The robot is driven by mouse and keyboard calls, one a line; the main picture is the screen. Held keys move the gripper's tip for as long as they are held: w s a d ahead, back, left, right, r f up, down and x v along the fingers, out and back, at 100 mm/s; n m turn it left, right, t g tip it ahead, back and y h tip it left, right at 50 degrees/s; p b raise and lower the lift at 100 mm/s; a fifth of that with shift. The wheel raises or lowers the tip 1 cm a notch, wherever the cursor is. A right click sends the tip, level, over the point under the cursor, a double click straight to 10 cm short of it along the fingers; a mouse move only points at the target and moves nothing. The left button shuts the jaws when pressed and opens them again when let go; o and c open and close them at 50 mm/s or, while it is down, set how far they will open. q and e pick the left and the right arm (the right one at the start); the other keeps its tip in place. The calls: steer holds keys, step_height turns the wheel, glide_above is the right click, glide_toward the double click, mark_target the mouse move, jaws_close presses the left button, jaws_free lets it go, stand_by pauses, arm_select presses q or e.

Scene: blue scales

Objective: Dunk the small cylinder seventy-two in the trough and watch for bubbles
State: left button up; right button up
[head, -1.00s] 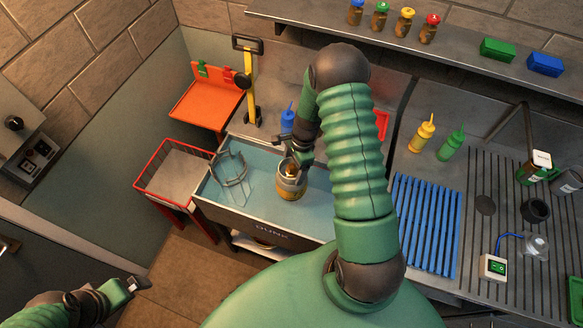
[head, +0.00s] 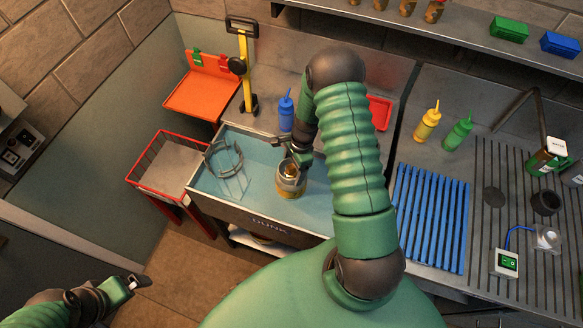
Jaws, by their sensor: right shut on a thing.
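My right gripper (head: 290,160) is shut on a small tan and grey cylinder (head: 290,187). It holds the cylinder upright over or partly in the water of the trough (head: 262,222), which has "DUNK" on its front. I cannot tell how deep the cylinder's base sits, and I see no clear bubbles. I cannot read a number on the cylinder. A clear ring-shaped frame (head: 224,162) stands in the left part of the trough. My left gripper (head: 138,284) is at the lower left, away from the trough, and its jaw gap is too small to judge.
A red wire basket (head: 163,165) stands left of the trough. An orange tray (head: 203,92), a yellow post (head: 246,70) and a blue bottle (head: 287,112) are behind it. A blue slatted rack (head: 431,217) and a grooved drainboard (head: 520,215) lie to the right.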

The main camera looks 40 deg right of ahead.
steer(key=shift+d+f+b, duration=0.25)
steer(key=shift+f+b, duration=0.2)
steer(key=shift+f, duration=0.5)
steer(key=shift+f+b, duration=0.3)
steer(key=shift+f, duration=0.05)
steer(key=shift+a+f+b, duration=0.25)
steer(key=shift+f+b, duration=0.25)
steer(key=shift+f, duration=0.1)
steer(key=shift+a+f+b, duration=0.25)
steer(key=shift+f+b, duration=0.2)
steer(key=shift+f, duration=0.15)
steer(key=shift+f+b, duration=0.5)
steer(key=shift+f, duration=0.15)
steer(key=shift+s+d+f+b, duration=0.1)
steer(key=shift+d+f+b, duration=0.05)
steer(key=shift+f+b, duration=0.35)
steer(key=shift+d+f+b, duration=0.15)
steer(key=shift+f+b, duration=0.1)
steer(key=shift+f, duration=0.3)
steer(key=shift+a+f+b, duration=0.15)
steer(key=shift+f+b, duration=1.05)
steer(key=shift+f, duration=0.35)
steer(key=shift+f+b, duration=0.65)
steer(key=shift+f, duration=0.3)
steer(key=shift+r, duration=0.1)
